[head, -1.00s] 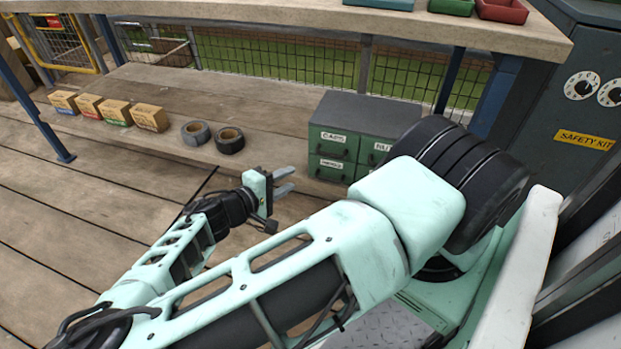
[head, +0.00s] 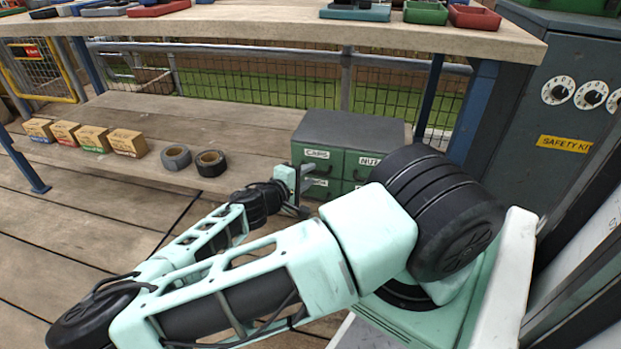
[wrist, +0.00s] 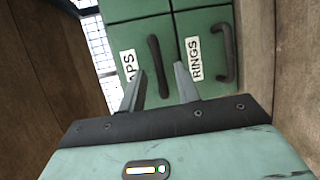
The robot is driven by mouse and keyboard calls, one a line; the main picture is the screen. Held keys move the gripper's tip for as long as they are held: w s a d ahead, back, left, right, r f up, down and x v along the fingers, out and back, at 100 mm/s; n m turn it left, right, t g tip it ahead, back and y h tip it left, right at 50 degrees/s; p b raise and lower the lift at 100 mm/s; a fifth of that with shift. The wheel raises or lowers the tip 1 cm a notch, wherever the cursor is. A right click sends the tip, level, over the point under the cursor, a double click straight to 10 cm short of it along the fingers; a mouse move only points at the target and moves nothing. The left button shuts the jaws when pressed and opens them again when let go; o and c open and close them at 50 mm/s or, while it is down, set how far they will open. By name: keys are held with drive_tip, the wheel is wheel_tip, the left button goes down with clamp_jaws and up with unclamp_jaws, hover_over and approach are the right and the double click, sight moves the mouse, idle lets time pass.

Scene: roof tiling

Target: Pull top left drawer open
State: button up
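The green drawer cabinet (head: 376,158) stands on the low wooden shelf. Its top left drawer (head: 342,160) is labelled CAPS and looks closed. My gripper (head: 312,175) is at the cabinet's left front and partly covers that drawer. In the wrist view, turned sideways, the drawer's dark handle (wrist: 155,55) lies between the two grey fingertips of my gripper (wrist: 160,70). The fingers are open, with gaps visible on both sides of the handle. The RINGS drawer (wrist: 205,35) is beside it, with its own handle (wrist: 226,52) outside the right finger.
Two tape rolls (head: 176,157) and several small cardboard boxes (head: 81,136) sit on the shelf left of the cabinet. The workbench top (head: 250,28) with trays is above. A grey safety kit cabinet (head: 570,110) stands at right.

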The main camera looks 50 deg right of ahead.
drive_tip(key=shift+d+f, duration=0.15)
drive_tip(key=shift+d, duration=0.75)
clamp_jaws()
drive_tip(key=s+a+p, duration=0.2)
drive_tip(key=s+a, duration=0.1)
drive_tip(key=a, duration=0.4)
drive_tip(key=s+a+p, duration=0.1)
drive_tip(key=s+a, duration=0.2)
drive_tip(key=a, duration=0.4)
drive_tip(key=shift+a+p, duration=0.35)
drive_tip(key=shift+a, duration=0.05)
unclamp_jaws()
drive_tip(key=a+r+p, duration=0.3)
drive_tip(key=a, duration=1.4)
drive_tip(key=shift+r+p, duration=0.15)
drive_tip(key=shift+p, duration=0.25)
